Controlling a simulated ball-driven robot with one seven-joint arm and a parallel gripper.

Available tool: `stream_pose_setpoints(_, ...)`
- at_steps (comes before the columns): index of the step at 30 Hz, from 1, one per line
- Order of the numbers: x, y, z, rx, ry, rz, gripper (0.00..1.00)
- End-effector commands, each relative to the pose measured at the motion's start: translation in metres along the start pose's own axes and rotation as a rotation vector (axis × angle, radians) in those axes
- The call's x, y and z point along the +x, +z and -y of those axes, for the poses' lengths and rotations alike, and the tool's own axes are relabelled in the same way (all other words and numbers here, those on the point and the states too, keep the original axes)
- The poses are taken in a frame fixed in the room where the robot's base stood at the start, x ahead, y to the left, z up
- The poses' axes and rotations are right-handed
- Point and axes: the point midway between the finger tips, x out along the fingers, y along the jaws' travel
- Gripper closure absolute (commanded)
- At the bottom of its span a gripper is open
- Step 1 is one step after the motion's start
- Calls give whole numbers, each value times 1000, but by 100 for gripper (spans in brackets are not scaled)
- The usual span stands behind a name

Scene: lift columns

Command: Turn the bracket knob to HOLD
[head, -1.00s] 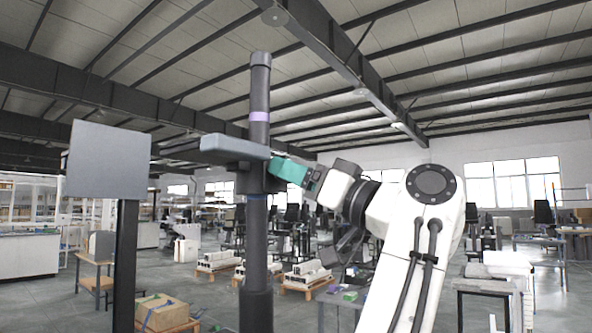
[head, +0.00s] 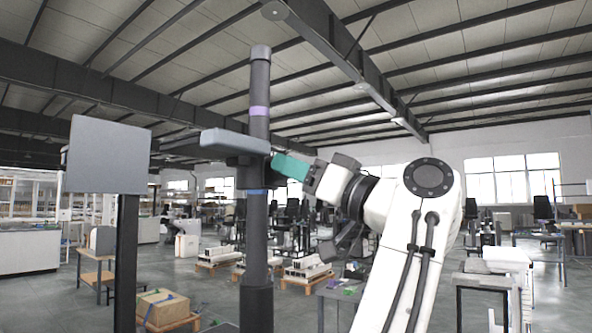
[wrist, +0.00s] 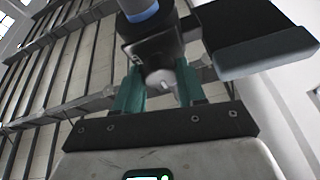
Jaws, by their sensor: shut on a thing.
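The dark lift column (head: 257,235) stands upright left of centre in the head view. Its bracket (head: 235,143) is clamped around it, with a flat grey arm reaching left. In the wrist view the bracket body (wrist: 150,45) is close above my fingers. A grey knob (wrist: 160,84) with a small pale mark sits on it. My gripper (wrist: 160,88) has its teal fingers on either side of the knob, shut on it. In the head view my gripper (head: 291,167) meets the bracket's right side and hides the knob. I cannot read any HOLD label.
A purple band (head: 259,111) is on the column above the bracket and a blue band (head: 256,191) below it. A grey panel (head: 107,155) on a dark post stands at the left. Pallets (head: 215,257) and a cardboard box (head: 163,307) lie on the floor behind.

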Motion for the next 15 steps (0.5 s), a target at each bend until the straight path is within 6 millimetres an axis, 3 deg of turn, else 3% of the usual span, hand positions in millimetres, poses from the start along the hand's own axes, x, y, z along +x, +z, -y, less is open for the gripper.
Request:
stream_pose_setpoints(8, 0, -2, 1, 59, 25, -7, 91)
stream_pose_setpoints(15, 1, -2, 2, 214, 87, -18, 91)
